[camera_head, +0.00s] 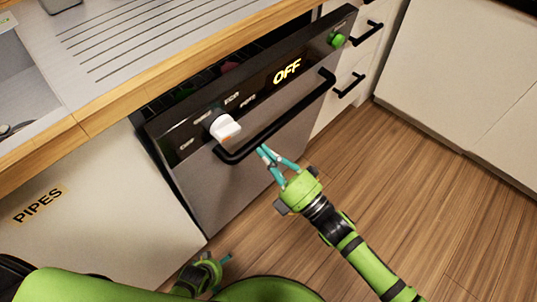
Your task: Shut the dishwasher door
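The dishwasher door (229,178) is dark on top and steel-grey below. It stands slightly ajar, its top edge tilted out from the counter with a dark gap behind it. A black bar handle (293,121) runs across it. My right gripper (264,151) has its teal fingertips drawn together just below the handle, near its left end. I see nothing between them, and contact with the door is unclear. My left gripper (225,261) is low in the picture, below the door and partly hidden by my own body.
A white knob (224,127), a green button (337,40) and an "OFF" display are on the door panel. The wooden counter edge (118,108) overhangs the door. A white "PIPES" cabinet (110,205) is left; drawers with black handles (350,85) are right. The wooden floor (420,180) is clear.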

